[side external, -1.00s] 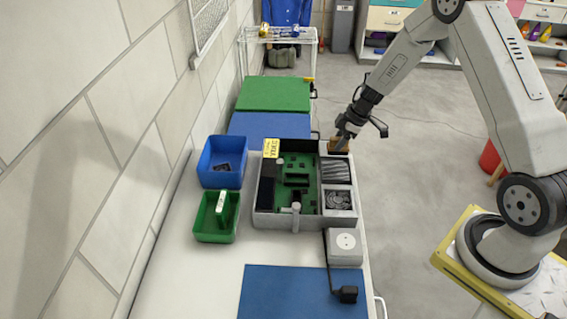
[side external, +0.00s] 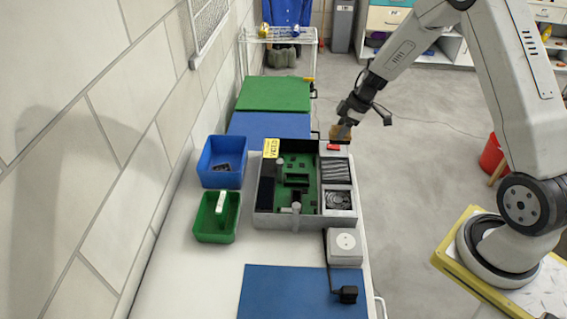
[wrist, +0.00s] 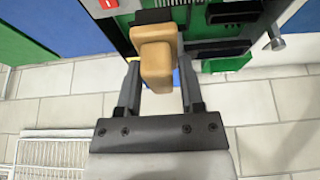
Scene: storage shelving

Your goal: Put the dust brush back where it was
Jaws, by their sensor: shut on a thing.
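The dust brush (side external: 340,134) is a tan block-like piece in the side view, at the far right corner of the open grey case (side external: 305,222). In the wrist view its tan handle (wrist: 157,58) sits between the two fingers, with a dark part at its far end. My gripper (side external: 343,125) is shut on the brush and points down at the case's corner; it also shows in the wrist view (wrist: 160,78). The brush appears to be above or just outside the case edge; I cannot tell whether it touches.
The case holds a green circuit board (side external: 305,165), a fan and a red switch (side external: 333,147). A blue bin (side external: 210,180) and a green bin (side external: 210,236) stand left of it. A white socket box (side external: 345,258) and a blue mat (side external: 275,290) lie in front.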

